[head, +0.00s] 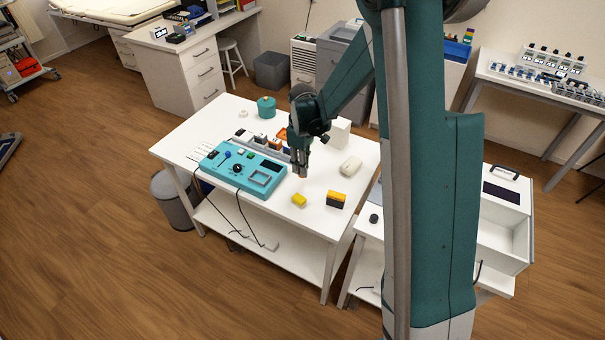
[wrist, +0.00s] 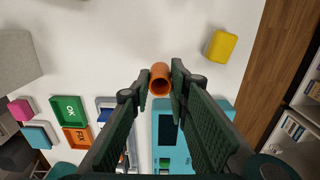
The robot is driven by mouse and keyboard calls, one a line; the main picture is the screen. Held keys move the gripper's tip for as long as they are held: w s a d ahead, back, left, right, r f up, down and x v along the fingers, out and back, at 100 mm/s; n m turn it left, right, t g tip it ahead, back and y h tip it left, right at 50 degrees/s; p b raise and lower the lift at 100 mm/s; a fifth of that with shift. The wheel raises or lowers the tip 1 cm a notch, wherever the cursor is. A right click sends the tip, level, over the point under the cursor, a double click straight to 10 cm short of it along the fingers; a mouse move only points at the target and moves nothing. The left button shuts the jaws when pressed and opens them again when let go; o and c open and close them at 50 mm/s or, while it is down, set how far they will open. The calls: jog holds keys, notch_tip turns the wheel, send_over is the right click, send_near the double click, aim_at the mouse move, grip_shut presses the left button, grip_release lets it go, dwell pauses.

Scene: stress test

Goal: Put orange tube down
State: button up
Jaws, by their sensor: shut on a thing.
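The orange tube (wrist: 160,80) is between the fingertips of my gripper (wrist: 158,88) in the wrist view, with its open end facing the camera. My gripper is shut on it. In the head view my gripper (head: 301,171) points down over the white table (head: 335,170), just right of the teal device. Only a small orange bit of the tube shows under the fingertips there. I cannot tell whether the tube touches the table top.
A teal control box (head: 240,170) lies left of my gripper. A yellow block (head: 298,201), a black-and-yellow box (head: 336,200) and a cream rounded object (head: 350,166) stand nearby. Coloured trays, OK (wrist: 66,108) among them, sit behind. Bare table lies between these things.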

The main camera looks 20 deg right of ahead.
jog(key=shift+f, duration=0.1)
jog(key=shift+f, duration=1.8)
jog(key=shift+f+b, duration=0.2)
jog(key=shift+b, duration=0.2)
jog(key=o, duration=0.8)
jog(key=shift+r, duration=0.1)
jog(key=shift+c, duration=0.2)
jog(key=shift+r, duration=0.1)
notch_tip(320, 180, up, 12)
jog(key=p, duration=0.1)
jog(key=shift+p, duration=0.3)
jog(key=shift+s+r, duration=0.1)
jog(key=shift+r, duration=0.05)
